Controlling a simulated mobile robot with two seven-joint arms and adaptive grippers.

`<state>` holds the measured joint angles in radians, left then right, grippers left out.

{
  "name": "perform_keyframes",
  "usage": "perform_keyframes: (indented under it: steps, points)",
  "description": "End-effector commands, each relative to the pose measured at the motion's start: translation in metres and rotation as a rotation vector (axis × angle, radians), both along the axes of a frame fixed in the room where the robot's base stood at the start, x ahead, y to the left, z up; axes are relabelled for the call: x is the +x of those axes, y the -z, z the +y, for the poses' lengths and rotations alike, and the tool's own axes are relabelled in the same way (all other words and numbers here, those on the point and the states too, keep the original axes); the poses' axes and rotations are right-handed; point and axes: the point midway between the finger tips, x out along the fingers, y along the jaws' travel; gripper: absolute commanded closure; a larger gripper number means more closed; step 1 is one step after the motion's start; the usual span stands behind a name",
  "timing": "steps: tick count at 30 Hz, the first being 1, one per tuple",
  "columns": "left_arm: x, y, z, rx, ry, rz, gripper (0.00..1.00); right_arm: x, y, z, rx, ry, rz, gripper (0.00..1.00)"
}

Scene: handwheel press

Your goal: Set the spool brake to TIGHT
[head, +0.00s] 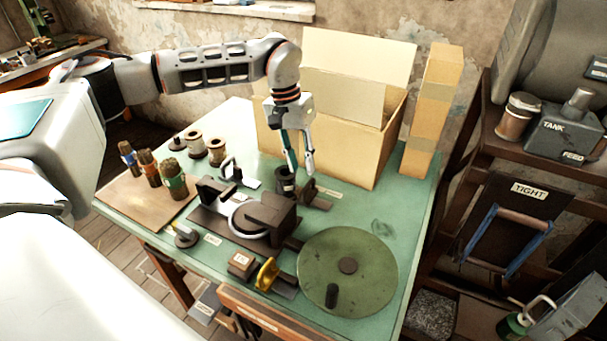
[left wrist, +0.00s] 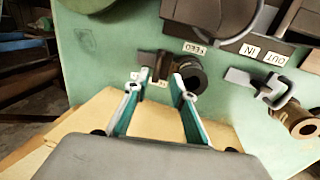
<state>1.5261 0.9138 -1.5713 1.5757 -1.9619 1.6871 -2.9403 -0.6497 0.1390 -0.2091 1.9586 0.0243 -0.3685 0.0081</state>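My left gripper (head: 301,172) points down over the back of the green table; its two fingers are apart with nothing between them. Just below it is a dark cylinder (head: 286,182) beside a brown lever-like part (head: 314,192), possibly the spool brake. In the left wrist view, the open fingers (left wrist: 159,90) reach toward this dark cylinder (left wrist: 190,72) and brown part (left wrist: 160,64); I cannot tell whether they touch. A TIGHT label (head: 528,190) is on a dark board at the right shelf. My right gripper is not in view.
An open cardboard box (head: 345,140) stands close behind the gripper, with a tall carton (head: 433,115) beside it. In front are a dark press block (head: 268,215) and a green handwheel (head: 372,272). Several spools (head: 196,146) stand at left.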

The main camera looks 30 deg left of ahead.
Motion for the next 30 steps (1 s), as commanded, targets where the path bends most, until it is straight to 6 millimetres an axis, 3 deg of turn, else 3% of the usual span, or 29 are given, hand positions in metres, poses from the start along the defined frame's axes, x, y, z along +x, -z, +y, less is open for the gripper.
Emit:
perform_keyframes:
  steps: [6,12,30]
  points:
    - [0.000,-0.045,0.009,0.001,-0.001,-0.004,0.75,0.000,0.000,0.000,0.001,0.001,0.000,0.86]
    - [-0.001,-0.065,0.013,0.002,0.000,-0.002,0.75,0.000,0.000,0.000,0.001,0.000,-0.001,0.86]
    - [-0.001,-0.069,0.014,0.001,0.000,0.000,0.75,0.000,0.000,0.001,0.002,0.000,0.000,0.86]
